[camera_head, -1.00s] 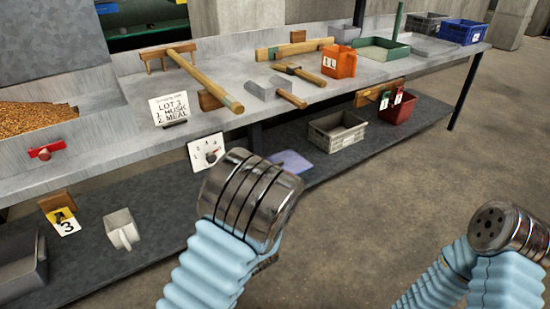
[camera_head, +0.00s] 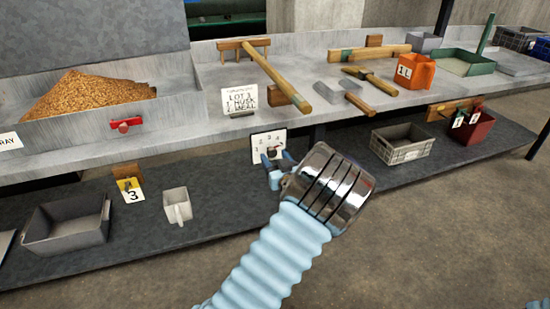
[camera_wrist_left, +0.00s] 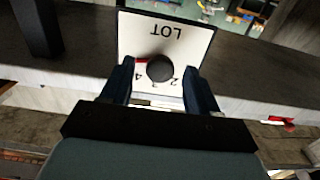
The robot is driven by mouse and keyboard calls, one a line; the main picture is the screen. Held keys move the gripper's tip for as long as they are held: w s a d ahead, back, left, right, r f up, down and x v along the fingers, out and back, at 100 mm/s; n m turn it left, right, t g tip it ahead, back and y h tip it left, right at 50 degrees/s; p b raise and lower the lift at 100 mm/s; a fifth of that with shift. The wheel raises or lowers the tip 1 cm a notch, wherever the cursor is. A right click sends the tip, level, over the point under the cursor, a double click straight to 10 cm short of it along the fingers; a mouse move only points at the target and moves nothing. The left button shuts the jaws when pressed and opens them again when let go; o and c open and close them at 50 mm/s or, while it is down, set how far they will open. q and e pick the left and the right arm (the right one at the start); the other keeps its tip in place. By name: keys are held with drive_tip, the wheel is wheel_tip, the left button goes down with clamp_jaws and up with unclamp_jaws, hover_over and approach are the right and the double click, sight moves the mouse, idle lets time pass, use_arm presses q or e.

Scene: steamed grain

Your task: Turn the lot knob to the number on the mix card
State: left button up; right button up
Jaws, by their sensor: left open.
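The mix card (camera_head: 240,100) stands on the bench and reads LOT 3, 1 husk, 2 meal. The white lot plate (camera_head: 262,142) hangs at the bench's front edge; in the left wrist view the plate (camera_wrist_left: 190,38) appears upside down. The round dark lot knob (camera_wrist_left: 160,68) is on it, with a red mark at its left in that view, near the 4. My left gripper (camera_head: 276,162) is open at the plate. In the left wrist view its blue fingers (camera_wrist_left: 161,82) flank the knob, apparently with small gaps.
A grain heap (camera_head: 92,95) lies in the bench tray, with a red handle (camera_head: 125,125) on its front. Below are a white scoop (camera_head: 177,205) and a grey crate (camera_head: 400,143).

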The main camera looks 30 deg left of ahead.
use_arm(q)
drive_tip(key=shift+w+a, duration=0.15)
drive_tip(key=shift+a, duration=0.15)
